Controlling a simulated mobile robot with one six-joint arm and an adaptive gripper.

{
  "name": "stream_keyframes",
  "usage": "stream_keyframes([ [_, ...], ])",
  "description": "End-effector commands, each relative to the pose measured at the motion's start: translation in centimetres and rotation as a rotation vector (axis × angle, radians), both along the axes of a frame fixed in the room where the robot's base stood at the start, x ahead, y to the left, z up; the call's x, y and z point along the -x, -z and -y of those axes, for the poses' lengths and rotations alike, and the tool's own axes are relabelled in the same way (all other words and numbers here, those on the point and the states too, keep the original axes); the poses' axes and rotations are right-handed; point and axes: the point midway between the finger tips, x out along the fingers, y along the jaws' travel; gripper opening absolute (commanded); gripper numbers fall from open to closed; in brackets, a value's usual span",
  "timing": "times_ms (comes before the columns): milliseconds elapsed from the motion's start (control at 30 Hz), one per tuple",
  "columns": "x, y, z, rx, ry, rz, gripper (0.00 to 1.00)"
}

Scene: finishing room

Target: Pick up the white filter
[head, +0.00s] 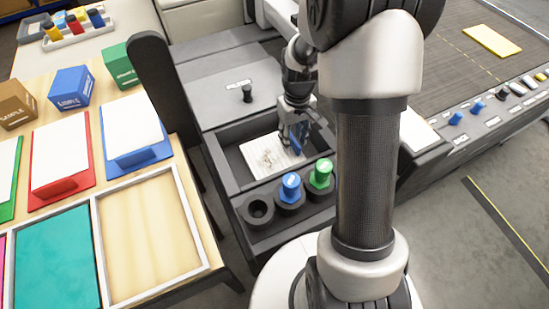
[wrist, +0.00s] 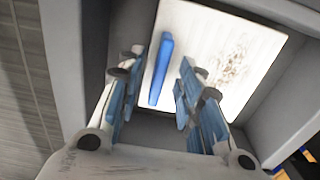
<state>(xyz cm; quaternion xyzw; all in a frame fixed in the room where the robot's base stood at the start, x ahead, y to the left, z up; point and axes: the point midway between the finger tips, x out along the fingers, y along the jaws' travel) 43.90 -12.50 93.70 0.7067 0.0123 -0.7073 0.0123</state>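The white filter (head: 262,158) is a flat white square with grey smudges, lying in a dark recessed tray in the head view. It fills the upper middle of the wrist view (wrist: 235,55), with an upright blue handle (wrist: 160,68) on it. My gripper (wrist: 158,88) is open over the filter, its blue-padded fingers on either side of the handle. I see a gap between the handle and each finger. In the head view my gripper (head: 294,132) comes down at the filter's right side and partly hides it.
The dark tray walls (wrist: 85,50) stand close around my gripper. A blue knob (head: 291,185) and a green knob (head: 321,173) stand in front of the tray, beside an empty round socket (head: 258,211). A wooden table (head: 190,160) with boxes and white panels is at left.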

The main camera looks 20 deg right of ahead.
Motion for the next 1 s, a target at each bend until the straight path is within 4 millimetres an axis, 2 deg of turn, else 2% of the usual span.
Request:
stream_keyframes([
  [33, 0.04, 1.07, 0.02, 0.0, 0.0, -0.001, 0.33],
  [100, 0.04, 1.57, 0.02, 0.0, 0.0, -0.001, 0.33],
  [333, 0.0, 1.47, 0.04, 0.0, 0.001, 0.001, 0.33],
  [800, -0.01, 1.45, 0.04, 0.0, 0.001, 0.001, 0.01],
  [1000, -0.01, 1.45, 0.04, 0.0, 0.001, 0.001, 0.0],
])
